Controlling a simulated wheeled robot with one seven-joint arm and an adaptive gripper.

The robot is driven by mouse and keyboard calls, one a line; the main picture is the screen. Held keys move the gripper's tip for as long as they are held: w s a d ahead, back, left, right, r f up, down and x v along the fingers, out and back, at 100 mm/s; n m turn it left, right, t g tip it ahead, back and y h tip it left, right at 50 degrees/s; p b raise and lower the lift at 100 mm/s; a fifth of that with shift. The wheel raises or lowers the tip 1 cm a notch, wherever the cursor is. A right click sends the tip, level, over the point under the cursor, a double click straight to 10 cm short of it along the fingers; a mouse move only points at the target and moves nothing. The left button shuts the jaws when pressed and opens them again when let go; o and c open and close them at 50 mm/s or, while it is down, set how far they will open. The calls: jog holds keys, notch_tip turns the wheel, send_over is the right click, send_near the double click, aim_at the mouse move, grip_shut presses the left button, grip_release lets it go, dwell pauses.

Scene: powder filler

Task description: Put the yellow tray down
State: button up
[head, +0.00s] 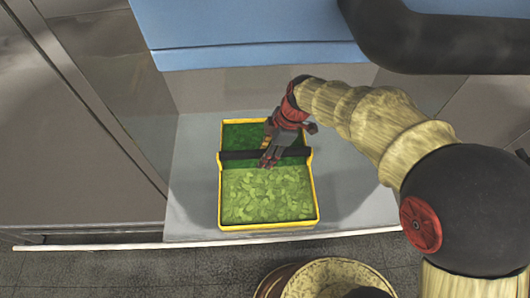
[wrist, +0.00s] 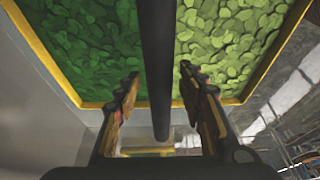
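The yellow tray (head: 268,226) is on the grey shelf in the head view and looks level. It holds dark green leaf-like pieces in its far part and light green ones in its near part. A black handle bar (head: 237,155) crosses it between the two parts. In the wrist view the bar (wrist: 158,60) runs between my two fingers (wrist: 159,74), with a gap visible on each side. The fingers are open. The tray's underside is hidden.
The grey shelf (head: 355,205) has bare room left and right of the tray. A blue panel (head: 250,35) hangs above its back. A metal cabinet wall (head: 75,130) stands at the left. The shelf's front edge is close to the tray's near rim.

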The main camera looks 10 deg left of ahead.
jog(key=shift+p+v, duration=0.65)
jog(key=shift+v, duration=3.2)
jog(key=s+d+r+m+t+h, duration=0.1)
jog(key=s+d+r+m+t, duration=0.1)
jog(key=s+d+r+m, duration=0.2)
jog(key=s+d+r+m+t+h+b, duration=0.1)
jog(key=s+d+r+m, duration=0.3)
jog(key=d+m, duration=0.6)
jog(key=s+d+r+m+t+h, duration=0.1)
jog(key=s+d+r+m+t, duration=0.2)
jog(key=s+d+m, duration=0.3)
jog(key=d+r, duration=0.1)
jog(key=d, duration=0.3)
jog(key=shift+s+r+m+t+h+b, duration=0.25)
jog(key=shift+m+t+h+b, duration=0.05)
jog(key=shift+m+h+b, duration=0.1)
jog(key=shift+d, duration=0.15)
jog(key=shift+c, duration=1.1)
